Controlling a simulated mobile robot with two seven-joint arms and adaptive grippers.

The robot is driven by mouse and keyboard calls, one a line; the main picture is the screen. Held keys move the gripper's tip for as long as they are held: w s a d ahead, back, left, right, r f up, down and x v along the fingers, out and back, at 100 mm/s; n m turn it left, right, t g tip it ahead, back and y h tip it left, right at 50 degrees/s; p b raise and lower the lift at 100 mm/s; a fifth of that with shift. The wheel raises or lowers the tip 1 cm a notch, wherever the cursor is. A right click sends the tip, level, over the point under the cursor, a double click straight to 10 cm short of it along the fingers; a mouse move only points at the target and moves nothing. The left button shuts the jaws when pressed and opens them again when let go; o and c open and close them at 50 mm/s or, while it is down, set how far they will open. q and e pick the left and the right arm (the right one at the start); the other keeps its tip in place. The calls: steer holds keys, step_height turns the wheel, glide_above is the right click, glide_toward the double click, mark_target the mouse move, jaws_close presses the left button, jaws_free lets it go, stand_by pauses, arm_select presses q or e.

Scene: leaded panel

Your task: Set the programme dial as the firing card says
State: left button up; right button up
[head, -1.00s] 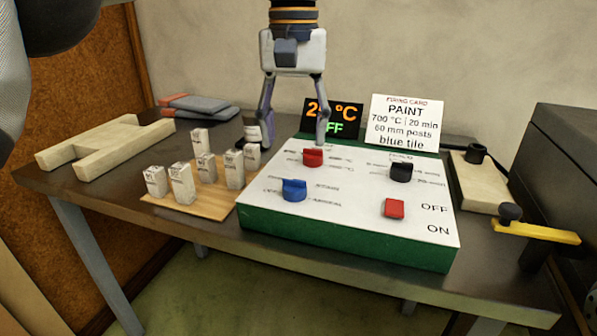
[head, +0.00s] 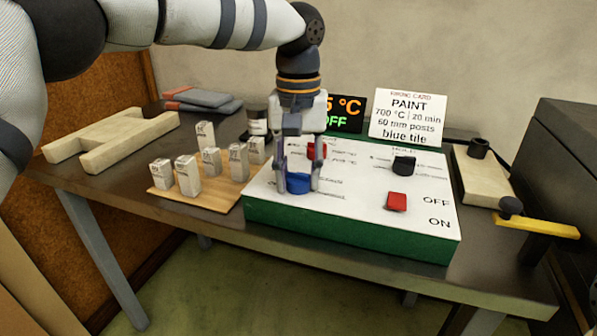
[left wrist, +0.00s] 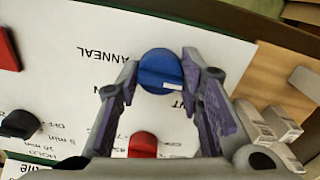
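The firing card (head: 408,116) stands at the back of the panel and reads PAINT, 700 °C, 20 min, 60 mm posts, blue tile. A blue dial (head: 298,184) sits at the front left of the white panel (head: 350,205). My left gripper (head: 299,188) is over it, pointing down, with a finger on each side. In the left wrist view the open fingers (left wrist: 160,62) flank the blue dial (left wrist: 160,72), apparently with small gaps. Its white mark is beside a partly hidden label ending "NT"; "ANNEAL" is on its other side. My right gripper is not in view.
A red dial (head: 317,151) is close behind the gripper. A black dial (head: 404,165) and red switch (head: 397,202) are to the right. A display (head: 345,113) shows OFF, partly hidden. Several pale posts (head: 187,176) stand on a wooden board to the left.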

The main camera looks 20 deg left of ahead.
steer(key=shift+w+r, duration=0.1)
arm_select(q)
steer(key=shift+r+m+p, duration=0.2)
steer(key=shift+m+p, duration=0.2)
steer(key=shift+m, duration=1.4)
steer(key=m, duration=0.3)
steer(key=shift+f+m, duration=0.15)
steer(key=shift+m, duration=2.35)
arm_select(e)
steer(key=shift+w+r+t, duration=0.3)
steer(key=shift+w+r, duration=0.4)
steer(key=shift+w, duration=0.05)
arm_select(q)
steer(key=shift+f, duration=0.1)
steer(key=o, duration=1.2)
steer(key=shift+c, duration=0.2)
